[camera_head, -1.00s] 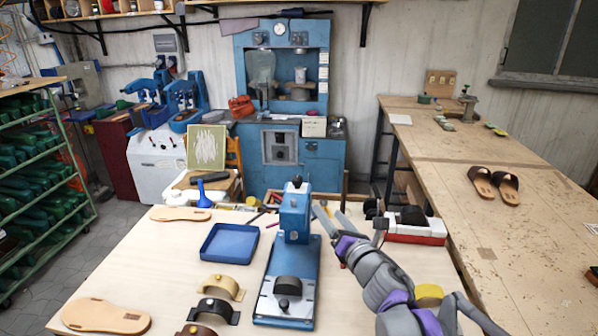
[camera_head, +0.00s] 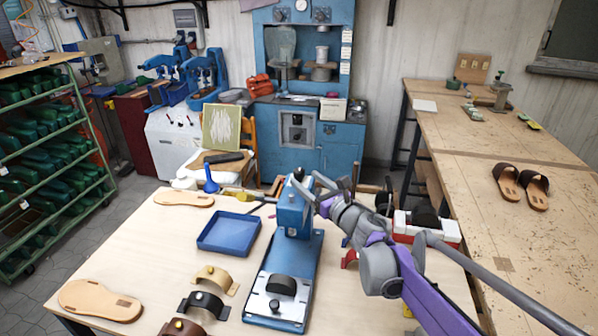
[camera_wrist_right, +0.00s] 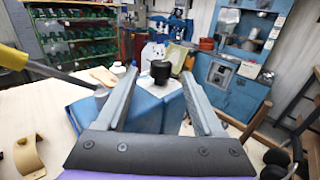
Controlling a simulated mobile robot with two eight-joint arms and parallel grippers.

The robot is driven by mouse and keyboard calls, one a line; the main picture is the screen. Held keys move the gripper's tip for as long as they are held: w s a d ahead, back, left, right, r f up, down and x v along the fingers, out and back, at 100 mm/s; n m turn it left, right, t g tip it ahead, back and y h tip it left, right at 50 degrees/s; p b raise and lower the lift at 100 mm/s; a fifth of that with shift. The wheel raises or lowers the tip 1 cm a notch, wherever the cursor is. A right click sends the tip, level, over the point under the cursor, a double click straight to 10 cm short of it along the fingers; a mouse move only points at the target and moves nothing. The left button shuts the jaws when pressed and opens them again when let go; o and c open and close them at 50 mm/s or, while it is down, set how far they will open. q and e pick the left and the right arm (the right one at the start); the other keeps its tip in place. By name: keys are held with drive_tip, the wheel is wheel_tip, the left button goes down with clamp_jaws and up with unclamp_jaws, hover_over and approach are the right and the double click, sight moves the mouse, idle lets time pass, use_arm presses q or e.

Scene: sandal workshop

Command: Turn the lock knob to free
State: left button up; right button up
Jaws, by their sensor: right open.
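A blue bench press (camera_head: 292,215) stands on the light table. A black knob (camera_wrist_right: 160,70) sits on top of its column, seen between my right gripper's fingers in the right wrist view. It also shows in the head view (camera_head: 298,173), partly covered by the gripper. My right gripper (camera_head: 312,186) is open at the column's top, one finger on each side of the knob; I cannot tell whether they touch it. A smaller black knob (camera_head: 274,305) is on the press's front base plate, below a black half-round block (camera_head: 282,285). My left gripper is not in view.
A blue tray (camera_head: 229,233) lies left of the press. Strap pieces (camera_head: 216,278) and tan soles (camera_head: 100,300) lie at the left. A red and white fixture (camera_head: 425,228) is right of my arm. In the right wrist view, a yellow-ended rod (camera_wrist_right: 14,58) crosses the upper left.

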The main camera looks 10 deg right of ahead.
sight(302, 176)
drive_tip(key=x, duration=0.5)
drive_tip(key=shift+d, duration=0.1)
clamp_jaws()
